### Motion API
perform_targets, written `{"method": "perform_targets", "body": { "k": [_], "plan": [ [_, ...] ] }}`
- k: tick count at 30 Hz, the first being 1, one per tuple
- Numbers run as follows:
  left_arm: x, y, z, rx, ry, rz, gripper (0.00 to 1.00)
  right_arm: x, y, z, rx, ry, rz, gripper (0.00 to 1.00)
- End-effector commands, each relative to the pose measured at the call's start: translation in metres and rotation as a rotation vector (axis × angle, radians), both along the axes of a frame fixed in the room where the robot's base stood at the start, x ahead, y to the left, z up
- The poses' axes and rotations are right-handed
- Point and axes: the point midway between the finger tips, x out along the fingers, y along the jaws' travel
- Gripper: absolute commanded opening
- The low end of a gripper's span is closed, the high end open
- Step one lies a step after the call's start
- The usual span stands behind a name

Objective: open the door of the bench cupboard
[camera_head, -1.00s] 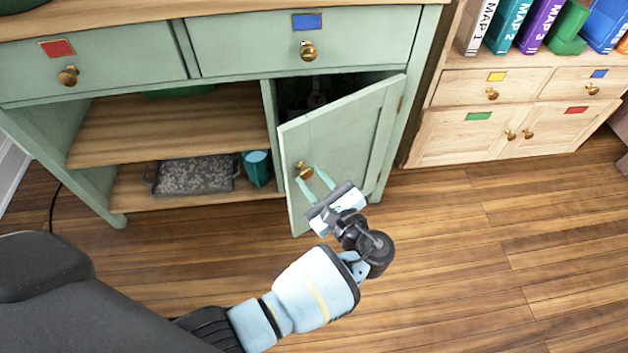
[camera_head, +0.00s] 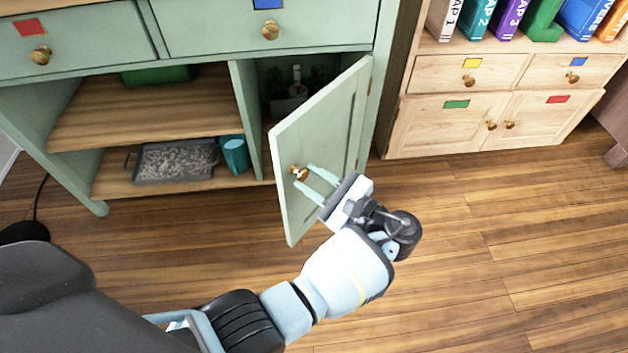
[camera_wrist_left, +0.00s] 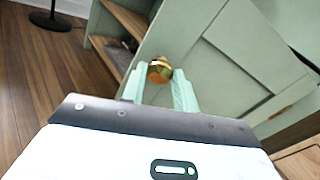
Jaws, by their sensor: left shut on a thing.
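The green bench cupboard door (camera_head: 325,140) stands partly open, swung outward on its right-hand hinges. A round brass knob (camera_head: 299,173) sits near its free left edge and also shows in the left wrist view (camera_wrist_left: 160,70). My left gripper (camera_head: 304,178) has its two pale green fingers around the knob, shut on it; in the left wrist view the fingertips (camera_wrist_left: 158,80) lie on either side of the knob. Behind the door, the dark compartment (camera_head: 290,80) shows a small, unclear object inside. My right gripper is not in view.
Open shelves left of the door hold a grey tray (camera_head: 176,161) and a teal cup (camera_head: 234,154). Drawers with brass knobs run above. A wooden bookcase (camera_head: 440,125) stands to the right. The wooden floor (camera_head: 500,230) in front is clear.

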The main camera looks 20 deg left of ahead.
Motion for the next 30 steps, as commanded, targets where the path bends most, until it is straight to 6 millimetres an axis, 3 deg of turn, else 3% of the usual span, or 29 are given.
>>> {"method": "perform_targets", "body": {
  "k": [15, 16, 20, 30],
  "plan": [
    [0.0, 0.001, 0.0, 0.001, 0.001, 0.013, 0.0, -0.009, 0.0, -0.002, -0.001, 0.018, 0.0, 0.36],
    [0.0, 0.001, 0.0, 0.001, 0.001, 0.013, 0.32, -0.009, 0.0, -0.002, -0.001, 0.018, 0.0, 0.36],
    [0.0, 0.001, 0.0, 0.002, 0.001, 0.012, 0.49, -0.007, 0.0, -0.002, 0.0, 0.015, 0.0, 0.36],
    [0.0, 0.0, 0.0, 0.001, 0.0, 0.011, 0.51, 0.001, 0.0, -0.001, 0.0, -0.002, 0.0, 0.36]
  ]
}}
